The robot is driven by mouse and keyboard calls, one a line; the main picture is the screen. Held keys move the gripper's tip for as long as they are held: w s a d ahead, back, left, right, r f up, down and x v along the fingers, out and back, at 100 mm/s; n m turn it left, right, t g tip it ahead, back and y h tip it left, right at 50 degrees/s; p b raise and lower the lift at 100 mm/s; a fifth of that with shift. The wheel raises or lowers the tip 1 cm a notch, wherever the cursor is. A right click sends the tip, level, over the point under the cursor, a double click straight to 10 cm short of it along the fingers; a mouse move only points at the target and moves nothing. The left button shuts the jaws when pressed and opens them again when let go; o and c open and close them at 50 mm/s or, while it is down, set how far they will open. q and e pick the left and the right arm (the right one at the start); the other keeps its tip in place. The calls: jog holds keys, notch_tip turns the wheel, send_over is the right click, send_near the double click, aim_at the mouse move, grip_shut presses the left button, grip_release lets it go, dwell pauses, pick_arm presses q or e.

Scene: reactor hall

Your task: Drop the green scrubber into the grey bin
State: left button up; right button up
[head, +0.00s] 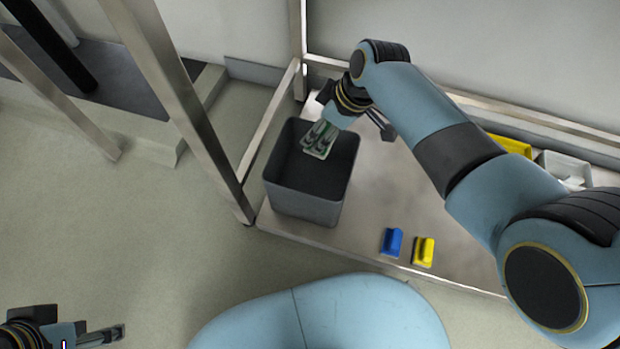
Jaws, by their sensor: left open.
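The grey bin (306,205) stands open-topped at the left end of the metal bench. My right gripper (318,148) reaches in from the right and is over the bin's opening. Green of the scrubber (321,154) shows at its fingertips; the fingers look closed on it and hide most of it. It is above the bin's inside; how far below the rim, if at all, I cannot tell. My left gripper (112,334) is open and empty at the lower left, over the floor and away from the bench.
A blue scrubber-like block (391,242) and a yellow one (424,251) lie near the bench's front edge. A yellow tray (510,146) and a white container (563,168) stand at the back right. Metal posts (180,100) rise left of the bin.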

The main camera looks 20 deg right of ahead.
jog(key=shift+f, duration=0.15)
jog(key=o, duration=1.2)
jog(key=v, duration=1.2)
